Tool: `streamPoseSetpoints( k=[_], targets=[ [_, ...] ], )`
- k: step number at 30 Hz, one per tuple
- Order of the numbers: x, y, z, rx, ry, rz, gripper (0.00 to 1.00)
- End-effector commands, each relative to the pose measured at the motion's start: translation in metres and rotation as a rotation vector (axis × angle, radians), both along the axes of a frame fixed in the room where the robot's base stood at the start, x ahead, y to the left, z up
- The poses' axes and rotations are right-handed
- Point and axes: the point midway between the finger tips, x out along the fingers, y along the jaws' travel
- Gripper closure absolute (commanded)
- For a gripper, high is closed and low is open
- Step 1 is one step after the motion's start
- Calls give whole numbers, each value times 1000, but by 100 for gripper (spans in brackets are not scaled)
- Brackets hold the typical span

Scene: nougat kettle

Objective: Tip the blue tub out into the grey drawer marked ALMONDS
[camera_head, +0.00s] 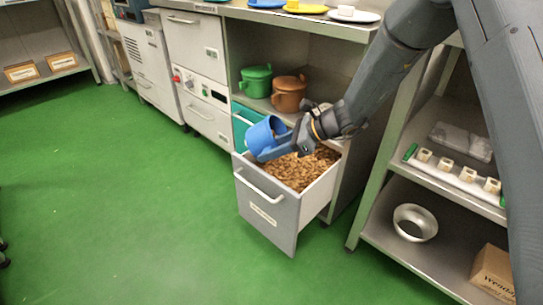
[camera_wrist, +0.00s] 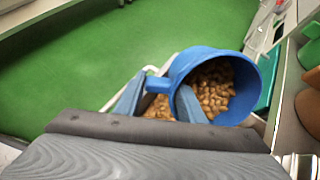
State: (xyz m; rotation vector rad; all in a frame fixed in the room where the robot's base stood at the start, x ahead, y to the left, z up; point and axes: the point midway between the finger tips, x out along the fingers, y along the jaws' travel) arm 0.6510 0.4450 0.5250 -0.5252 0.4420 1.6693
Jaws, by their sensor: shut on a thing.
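The blue tub (camera_head: 262,134) is tilted above the open grey drawer (camera_head: 270,210), near its back left corner. My gripper (camera_head: 284,148) is shut on the tub's handle, which shows between the two fingers in the wrist view (camera_wrist: 157,86). The tub (camera_wrist: 178,68) still has brown almonds (camera_wrist: 214,88) inside, and its mouth faces right in the wrist view. The drawer is pulled out and holds a broad layer of almonds (camera_head: 300,172). Its front label (camera_head: 263,215) is too small to read. No almonds are visibly falling.
A teal drawer front (camera_head: 240,118) stands close behind the tub. A green pot (camera_head: 255,80) and a brown pot (camera_head: 289,92) sit on the shelf behind. A shelf rack with a metal bowl (camera_head: 415,222) stands right. The green floor at left is clear.

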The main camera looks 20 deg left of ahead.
Motion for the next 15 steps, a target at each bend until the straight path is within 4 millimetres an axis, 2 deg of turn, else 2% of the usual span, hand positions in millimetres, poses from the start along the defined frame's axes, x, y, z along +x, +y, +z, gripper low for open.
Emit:
streamPoseSetpoints(
  k=[15],
  targets=[
    [-2, -13, 16, 446, 79, 8, 90]
  ],
)
